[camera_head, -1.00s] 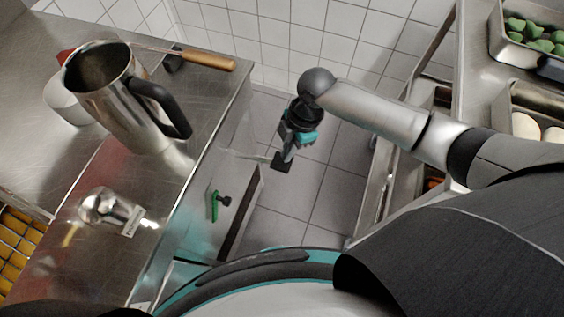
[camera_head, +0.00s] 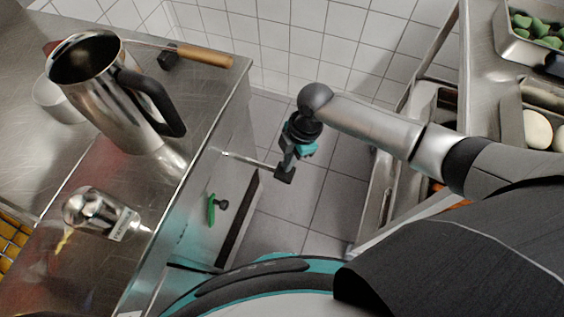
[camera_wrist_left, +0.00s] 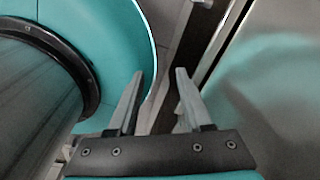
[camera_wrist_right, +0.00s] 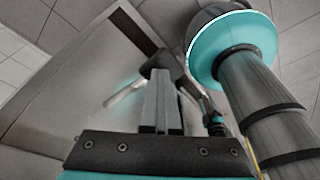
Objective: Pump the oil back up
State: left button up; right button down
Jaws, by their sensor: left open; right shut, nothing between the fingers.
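A thin metal lever rod (camera_head: 250,160) sticks out from the steel cabinet front in the head view. A black block (camera_head: 285,176) sits at its outer end. My right gripper (camera_head: 288,162) hangs above the floor with its fingertips at this block. In the right wrist view its fingers (camera_wrist_right: 162,88) are shut with nothing between them, and the black block (camera_wrist_right: 162,63) is right at their tips; whether they touch is unclear. A green handle (camera_head: 211,209) is on the cabinet front below the rod. My left gripper (camera_wrist_left: 158,75) is open and empty, seen only in the left wrist view.
A steel rack (camera_head: 480,75) with food trays is on the right. Tiled floor (camera_head: 325,200) lies between.

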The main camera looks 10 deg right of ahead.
jog(key=shift+w+a+r, duration=0.1)
jog(key=shift+a+r, duration=0.1)
jog(key=shift+a, duration=0.05)
jog(key=shift+d+r+p, duration=0.15)
jog(key=shift+d+p, duration=0.15)
jog(key=shift+d, duration=0.05)
jog(key=shift+w+d+r+p, duration=0.15)
jog(key=shift+d+p, duration=0.1)
jog(key=shift+d, duration=0.35)
jog(key=shift+w+d+r+p, duration=0.1)
jog(key=shift+d+p, duration=0.1)
jog(key=shift+d, duration=0.4)
jog(key=p+v, duration=0.4)
jog(key=v, duration=1.1)
jog(key=shift+r, duration=0.2)
jog(key=shift+p, duration=0.3)
